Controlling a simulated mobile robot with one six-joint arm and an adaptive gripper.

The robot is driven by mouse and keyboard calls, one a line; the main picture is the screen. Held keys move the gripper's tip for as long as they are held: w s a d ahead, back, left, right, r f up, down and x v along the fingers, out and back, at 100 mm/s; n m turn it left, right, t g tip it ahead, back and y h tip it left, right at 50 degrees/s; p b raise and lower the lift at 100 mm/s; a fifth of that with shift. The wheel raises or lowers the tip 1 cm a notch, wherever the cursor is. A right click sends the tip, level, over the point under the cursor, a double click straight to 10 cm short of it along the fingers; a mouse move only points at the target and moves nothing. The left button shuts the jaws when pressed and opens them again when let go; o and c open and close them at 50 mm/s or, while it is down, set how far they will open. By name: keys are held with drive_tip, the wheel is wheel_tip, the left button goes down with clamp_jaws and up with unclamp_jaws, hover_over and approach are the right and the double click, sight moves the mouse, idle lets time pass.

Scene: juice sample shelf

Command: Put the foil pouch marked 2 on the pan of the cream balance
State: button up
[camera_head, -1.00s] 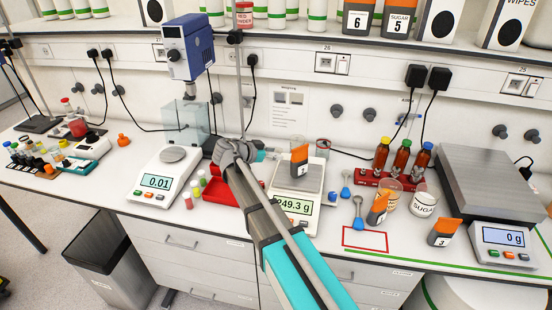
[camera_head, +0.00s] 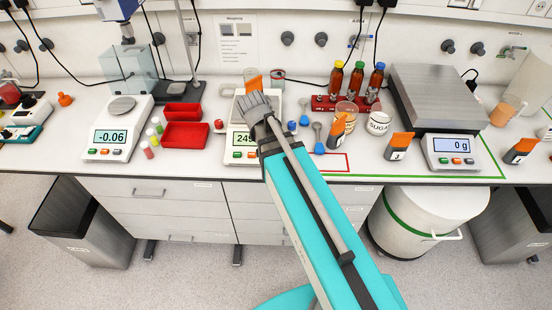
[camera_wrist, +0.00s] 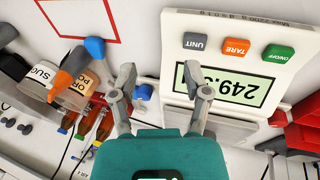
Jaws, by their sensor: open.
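The cream balance (camera_head: 238,155) stands mid-bench, its display starting with 249. My gripper (camera_wrist: 165,83) is open and empty, over the front of the balance.
Blue scoops (camera_head: 318,137) and a red-outlined square (camera_head: 336,170) lie right of the balance. Red trays (camera_head: 186,135) and small vials stand left. Amber bottles (camera_head: 356,80) and a sugar jar (camera_head: 379,122) stand behind right. More pouches (camera_head: 397,146) stand near a large scale (camera_head: 452,150).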

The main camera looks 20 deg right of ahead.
drive_tip(key=s+n+y, duration=0.3)
drive_tip(key=s, duration=0.3)
drive_tip(key=shift+a+f+g, duration=0.25)
drive_tip(key=shift+f+g, duration=0.05)
drive_tip(key=shift+f, duration=0.1)
